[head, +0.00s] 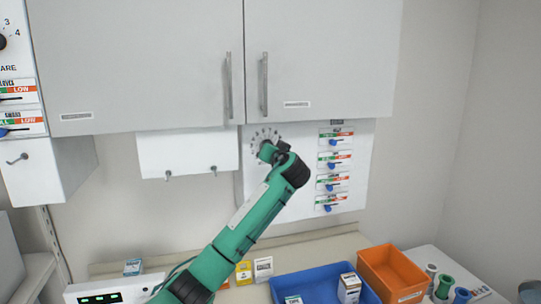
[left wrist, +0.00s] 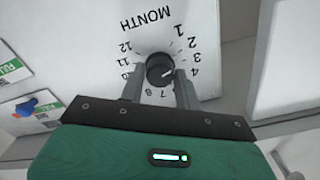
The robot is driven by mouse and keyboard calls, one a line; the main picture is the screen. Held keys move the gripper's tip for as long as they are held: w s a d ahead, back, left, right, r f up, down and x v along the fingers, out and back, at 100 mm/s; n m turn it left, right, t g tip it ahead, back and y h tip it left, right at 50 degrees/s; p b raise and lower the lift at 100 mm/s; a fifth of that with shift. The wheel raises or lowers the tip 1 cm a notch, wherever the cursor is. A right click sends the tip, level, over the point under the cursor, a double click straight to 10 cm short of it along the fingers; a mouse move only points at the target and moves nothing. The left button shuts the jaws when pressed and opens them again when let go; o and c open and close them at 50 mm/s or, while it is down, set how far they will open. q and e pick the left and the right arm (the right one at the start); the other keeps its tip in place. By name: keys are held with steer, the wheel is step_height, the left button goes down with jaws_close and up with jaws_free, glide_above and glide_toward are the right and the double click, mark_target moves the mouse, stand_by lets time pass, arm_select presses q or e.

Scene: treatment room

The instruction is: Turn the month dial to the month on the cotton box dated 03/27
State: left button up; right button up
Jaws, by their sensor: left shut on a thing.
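The month dial is a black round knob (left wrist: 160,68) on a white panel, with "MONTH" and a ring of numbers around it in the left wrist view. Its white mark points right and slightly down, near the 4 side. My left gripper (left wrist: 160,82) has one finger on each side of the knob and is shut on it. In the head view, my left gripper (head: 268,152) covers the knob; part of the number ring shows above it. Small boxes stand on the counter, among them a white one (head: 263,268) and a yellow one (head: 243,273); their dates are too small to read.
Several sliders with blue knobs (head: 334,165) are right of the dial. Grey cupboards (head: 320,60) hang above. A blue bin (head: 310,280) with boxes and an orange bin (head: 392,270) are on the counter below. A white hook board (head: 187,153) is to the left.

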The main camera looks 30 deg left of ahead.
arm_select(q)
steer(key=shift+m, duration=2.2)
steer(key=o, duration=1)
steer(key=shift+c, duration=0.2)
steer(key=b+v, duration=0.6)
steer(key=v, duration=0.7)
steer(key=shift+s+d, duration=0.2)
steer(key=shift+d, duration=0.2)
